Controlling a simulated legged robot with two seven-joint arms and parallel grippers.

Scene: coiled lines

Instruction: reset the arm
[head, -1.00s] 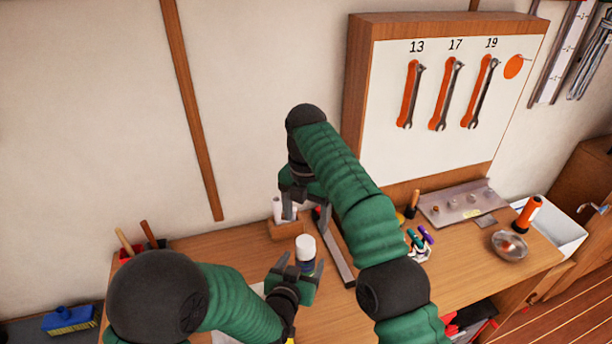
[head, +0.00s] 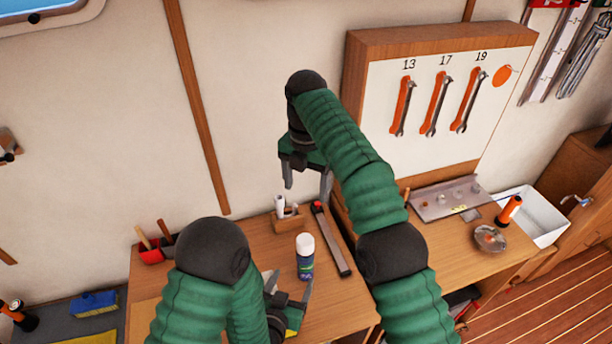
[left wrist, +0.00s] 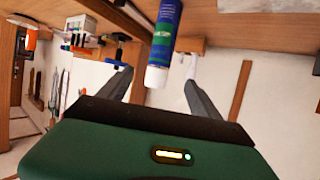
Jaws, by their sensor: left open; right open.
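My left gripper (head: 289,284) is open and empty, low over the near part of the workbench (head: 345,310). A blue spray can with a white cap (head: 305,257) stands upright on the bench just beyond its fingers. In the left wrist view the can (left wrist: 163,45) appears between the open fingers' far ends, with the cap end toward the gripper; whether they touch cannot be told. My right gripper (head: 307,186) is open and empty, pointing down above the back of the bench. My right arm crosses the middle of the head view and hides part of the bench.
A wooden holder (head: 289,222) with white tubes and a long dark bar with a red end (head: 331,240) lie behind the can. A wrench board (head: 430,120) hangs right. A glass bowl (head: 490,238) and an orange flashlight (head: 509,210) stand at the bench's right end.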

